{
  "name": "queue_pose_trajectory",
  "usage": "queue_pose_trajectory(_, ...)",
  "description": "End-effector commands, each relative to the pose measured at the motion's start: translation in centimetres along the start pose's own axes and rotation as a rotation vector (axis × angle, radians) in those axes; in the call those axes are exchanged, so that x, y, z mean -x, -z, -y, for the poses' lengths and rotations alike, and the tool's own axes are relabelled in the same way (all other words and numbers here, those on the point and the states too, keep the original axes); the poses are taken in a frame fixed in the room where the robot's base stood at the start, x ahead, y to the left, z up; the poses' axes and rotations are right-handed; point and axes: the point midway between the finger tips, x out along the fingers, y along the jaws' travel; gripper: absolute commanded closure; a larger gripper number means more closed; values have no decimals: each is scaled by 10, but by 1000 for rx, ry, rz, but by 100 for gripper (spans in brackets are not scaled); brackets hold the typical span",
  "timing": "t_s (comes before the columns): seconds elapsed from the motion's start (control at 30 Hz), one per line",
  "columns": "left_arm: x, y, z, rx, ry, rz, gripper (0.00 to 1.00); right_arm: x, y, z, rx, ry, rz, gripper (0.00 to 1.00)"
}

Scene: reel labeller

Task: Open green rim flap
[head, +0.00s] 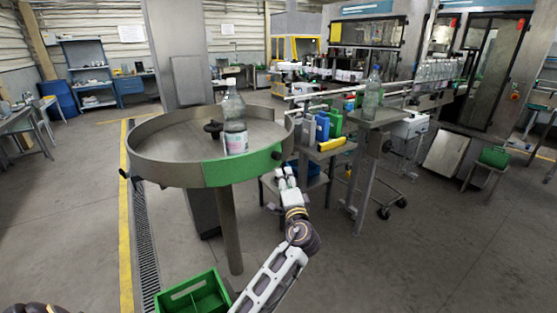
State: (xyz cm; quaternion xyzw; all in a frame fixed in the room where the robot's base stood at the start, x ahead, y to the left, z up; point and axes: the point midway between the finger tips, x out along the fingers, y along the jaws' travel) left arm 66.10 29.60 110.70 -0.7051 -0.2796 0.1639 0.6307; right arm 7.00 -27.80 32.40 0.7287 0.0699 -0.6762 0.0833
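The green rim flap (243,168) is a curved green section in the front right of the rim of a round grey turntable (160,178). It sits in line with the grey rim, with no clear gap, and looks closed. A dark knob (277,153) is at its right end. My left gripper (284,172) is just below and right of the flap's right end, apart from it in the picture. Its pale fingers point up toward the rim. They look close together, and I cannot tell their opening. Nothing shows between them. My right gripper is out of view.
A clear labelled bottle (235,122) stands upright on the turntable behind the flap. A green crate (193,296) is on the floor below. A cart with blue and green jugs (322,127) stands right of the gripper. The floor at front right is clear.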

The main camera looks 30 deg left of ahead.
Motion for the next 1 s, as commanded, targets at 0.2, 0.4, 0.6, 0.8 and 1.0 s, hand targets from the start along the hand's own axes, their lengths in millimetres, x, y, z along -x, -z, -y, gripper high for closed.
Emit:
queue_pose_trajectory(0.2,-15,1,2,0,2,-1,49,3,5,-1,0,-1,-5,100)
queue_pose_trajectory(0.4,-38,0,2,-1,2,1,49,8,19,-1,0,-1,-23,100)
queue_pose_trajectory(0.6,-62,0,2,0,2,1,49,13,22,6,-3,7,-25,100)
queue_pose_trajectory(0.8,-85,0,2,-1,2,0,49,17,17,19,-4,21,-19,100)
queue_pose_trajectory(1.0,-106,0,2,0,1,1,49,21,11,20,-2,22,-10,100)
